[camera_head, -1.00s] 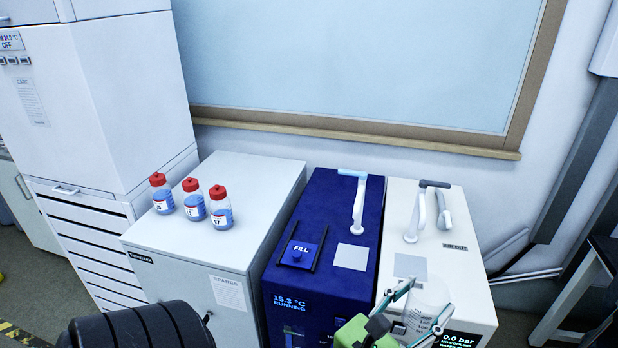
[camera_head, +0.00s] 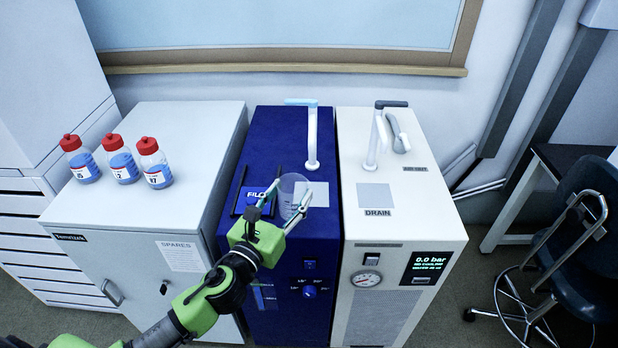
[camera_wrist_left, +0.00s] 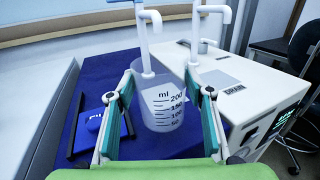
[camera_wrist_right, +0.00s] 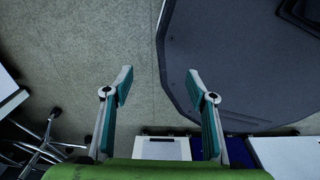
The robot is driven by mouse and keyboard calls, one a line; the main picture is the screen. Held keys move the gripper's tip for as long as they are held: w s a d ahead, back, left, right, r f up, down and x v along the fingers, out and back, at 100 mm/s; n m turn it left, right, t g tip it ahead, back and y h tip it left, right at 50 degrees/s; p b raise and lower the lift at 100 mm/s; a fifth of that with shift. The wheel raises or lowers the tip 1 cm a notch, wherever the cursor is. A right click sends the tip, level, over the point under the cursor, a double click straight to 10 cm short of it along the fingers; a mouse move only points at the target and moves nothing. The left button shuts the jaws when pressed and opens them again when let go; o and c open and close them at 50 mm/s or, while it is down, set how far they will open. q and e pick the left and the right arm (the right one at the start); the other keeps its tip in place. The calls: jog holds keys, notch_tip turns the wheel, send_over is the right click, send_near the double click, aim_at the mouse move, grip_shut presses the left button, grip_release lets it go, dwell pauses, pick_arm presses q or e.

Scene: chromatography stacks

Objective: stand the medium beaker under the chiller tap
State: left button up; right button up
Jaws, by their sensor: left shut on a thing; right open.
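The clear medium beaker (camera_head: 292,188), with a scale to 200 ml, is upright in my left gripper (camera_head: 284,205). It is over the top of the blue chiller (camera_head: 272,130), at the left part of the square grey pad (camera_head: 322,192). In the left wrist view the beaker (camera_wrist_left: 163,108) sits between the two fingers, and the white chiller tap (camera_wrist_left: 143,40) ends by its far rim. In the head view the chiller tap (camera_head: 312,138) stands behind and right of the beaker. I cannot tell whether its base touches the pad. My right gripper (camera_wrist_right: 163,85) is open and empty above the floor.
The FILL paddle (camera_head: 254,193) is left of the beaker. The white unit (camera_head: 435,225) with its own tap (camera_head: 376,140) and DRAIN pad (camera_head: 376,196) stands right. Three red-capped bottles (camera_head: 122,158) are on the grey cabinet (camera_head: 190,125). A stool (camera_head: 570,235) is at right.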

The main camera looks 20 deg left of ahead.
pick_arm(q)
jog(key=w+f, duration=0.1)
jog(key=w, duration=0.2)
jog(key=w+f, duration=0.1)
jog(key=w, duration=0.3)
jog(key=w+d+f, duration=0.1)
jog(key=w, duration=0.3)
jog(key=shift+d+f, duration=0.1)
jog(key=shift+f, duration=0.25)
pick_arm(e)
jog(key=shift+w+a+r, duration=0.2)
jog(key=shift+w+a, duration=0.35)
jog(key=shift+w, duration=0.25)
jog(key=shift+d, duration=0.1)
pick_arm(q)
jog(key=shift+f, duration=0.1)
jog(key=o, duration=1.1)
pick_arm(e)
jog(key=shift+d+f, duration=0.1)
jog(key=shift+d, duration=0.1)
